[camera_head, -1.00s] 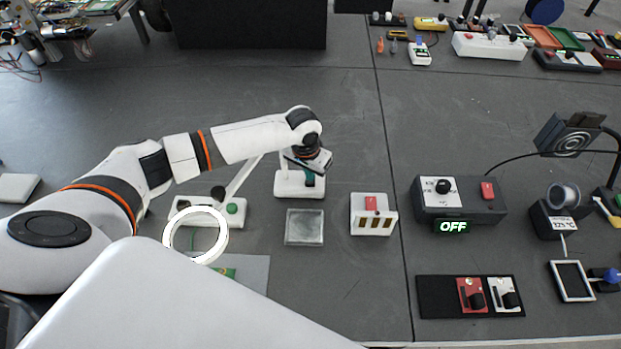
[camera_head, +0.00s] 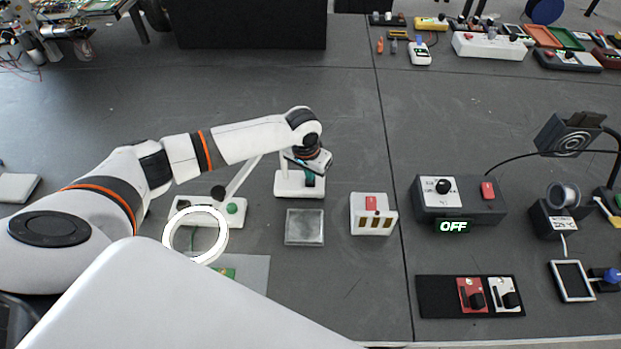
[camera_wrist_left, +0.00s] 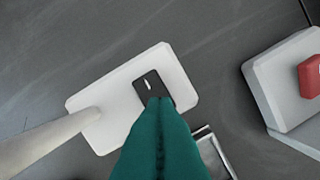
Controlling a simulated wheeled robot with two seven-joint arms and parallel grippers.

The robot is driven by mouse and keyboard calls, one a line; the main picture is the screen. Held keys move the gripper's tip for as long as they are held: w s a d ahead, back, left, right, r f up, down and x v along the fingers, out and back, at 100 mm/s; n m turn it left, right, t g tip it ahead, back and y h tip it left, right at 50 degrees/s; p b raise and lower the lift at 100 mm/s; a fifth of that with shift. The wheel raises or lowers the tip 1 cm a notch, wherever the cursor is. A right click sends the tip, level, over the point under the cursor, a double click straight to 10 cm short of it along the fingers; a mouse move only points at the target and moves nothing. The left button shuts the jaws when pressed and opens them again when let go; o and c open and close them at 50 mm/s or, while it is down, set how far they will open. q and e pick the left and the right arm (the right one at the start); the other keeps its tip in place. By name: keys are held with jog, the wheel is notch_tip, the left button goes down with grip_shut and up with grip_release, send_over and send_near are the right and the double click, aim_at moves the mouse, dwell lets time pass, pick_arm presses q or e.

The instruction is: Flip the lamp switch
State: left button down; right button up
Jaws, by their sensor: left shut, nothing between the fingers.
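The lamp has a white base (camera_head: 287,188), a slanting white arm (camera_head: 240,177) and a white ring head (camera_head: 167,233). I cannot tell whether the ring is lit. In the left wrist view the base (camera_wrist_left: 103,135) carries a black rocker switch (camera_wrist_left: 149,84) with a white mark. My left gripper (camera_head: 309,181) is shut and empty, pointing down over the base. Its teal fingers (camera_wrist_left: 159,101) overlap the near end of the switch in the wrist view; I cannot tell whether they touch it. My right gripper is not in view.
A white box with a green button (camera_head: 232,208) stands left of the lamp base. A clear square dish (camera_head: 304,228) lies in front, and a white box with a red switch (camera_head: 371,203) stands to the right. A grey box reading OFF (camera_head: 453,226) is farther right.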

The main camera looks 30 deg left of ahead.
aim_at(310, 183)
pick_arm(q)
jog(key=shift+f+b, duration=0.3)
jog(key=shift+f, duration=0.55)
dwell(0.3)
notch_tip(310, 183, up, 7)
jog(key=p, duration=0.8)
jog(key=shift+r, duration=0.1)
jog(key=shift+s, duration=0.1)
dwell(0.4)
